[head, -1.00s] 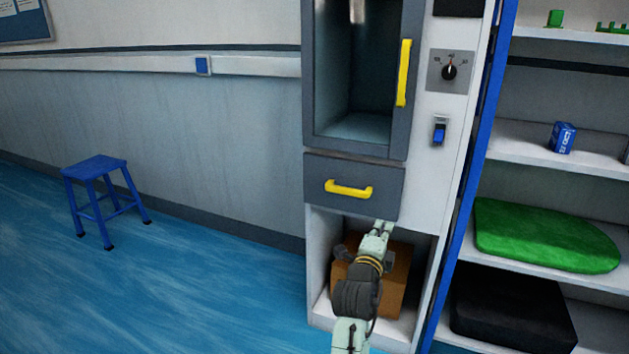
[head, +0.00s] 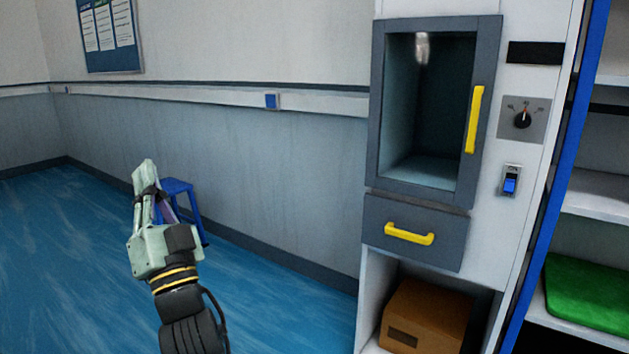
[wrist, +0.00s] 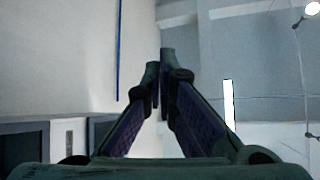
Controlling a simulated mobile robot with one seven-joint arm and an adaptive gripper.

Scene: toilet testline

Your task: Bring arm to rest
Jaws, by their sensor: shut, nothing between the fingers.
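My gripper (head: 148,168) is at the left of the head view, raised and pointing up, in front of the blue stool and clear of the cabinet. Its fingers are together with nothing between them. In the wrist view the two fingertips (wrist: 159,75) meet near the middle, against pale walls and ceiling. My wrist and dark forearm show below the gripper in the head view.
A cabinet with a glass-fronted door (head: 428,115), a drawer (head: 415,232) and a cardboard box (head: 425,318) in its lower bay stands at the right. A blue stool (head: 178,187) is partly hidden behind my gripper. Open floor (head: 60,260) lies at left.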

